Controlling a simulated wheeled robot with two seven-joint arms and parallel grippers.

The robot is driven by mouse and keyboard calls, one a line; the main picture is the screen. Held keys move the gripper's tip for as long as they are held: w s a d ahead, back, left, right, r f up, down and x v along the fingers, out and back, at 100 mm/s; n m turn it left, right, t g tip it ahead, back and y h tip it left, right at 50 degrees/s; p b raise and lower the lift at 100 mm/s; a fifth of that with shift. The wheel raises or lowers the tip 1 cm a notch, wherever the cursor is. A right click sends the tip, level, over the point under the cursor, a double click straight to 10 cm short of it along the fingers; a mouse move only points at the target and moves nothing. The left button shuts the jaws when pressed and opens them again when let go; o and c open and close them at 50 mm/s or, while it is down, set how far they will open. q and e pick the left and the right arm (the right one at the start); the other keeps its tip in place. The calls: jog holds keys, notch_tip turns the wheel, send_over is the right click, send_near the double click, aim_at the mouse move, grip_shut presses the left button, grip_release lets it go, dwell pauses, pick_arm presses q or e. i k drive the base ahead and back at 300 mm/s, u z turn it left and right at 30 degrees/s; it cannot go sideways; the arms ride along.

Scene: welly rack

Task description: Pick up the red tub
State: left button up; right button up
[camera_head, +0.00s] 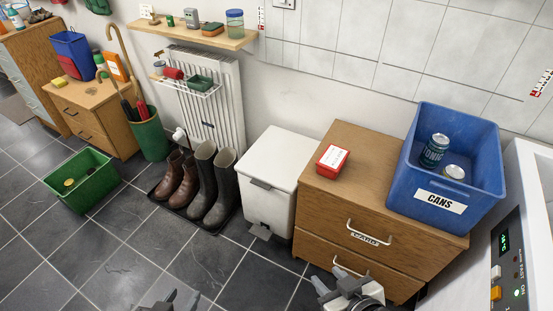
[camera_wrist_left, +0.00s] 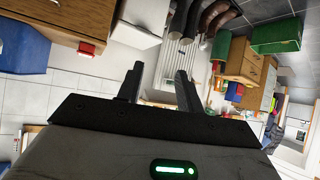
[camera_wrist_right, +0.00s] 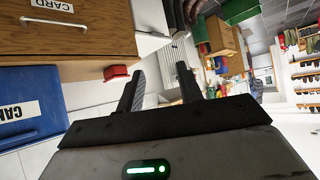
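A small red tub (camera_head: 332,161) with a whitish label on top sits on the wooden drawer cabinet (camera_head: 312,190), left of the blue bin. The tub also shows in the left wrist view (camera_wrist_left: 86,48) and the right wrist view (camera_wrist_right: 115,72). My left gripper (camera_head: 172,302) is at the bottom edge of the head view, low and far left of the tub. My right gripper (camera_head: 340,285) is in front of the cabinet drawers, nearer than the tub and apart from it. Both wrist views show spread fingers with nothing between them.
A blue bin (camera_head: 408,180) labelled CANS holds cans at the cabinet's right. A white pedal bin (camera_head: 270,165) stands left of the cabinet. Boots (camera_head: 205,180), a green crate (camera_head: 80,205) and a radiator rack with another red item (camera_head: 173,73) are further left. A white appliance (camera_head: 535,190) borders the right.

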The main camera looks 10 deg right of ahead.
aim_at(332, 161)
jog(key=u, duration=1)
jog(key=i, duration=1.15)
jog(key=z, duration=1.2)
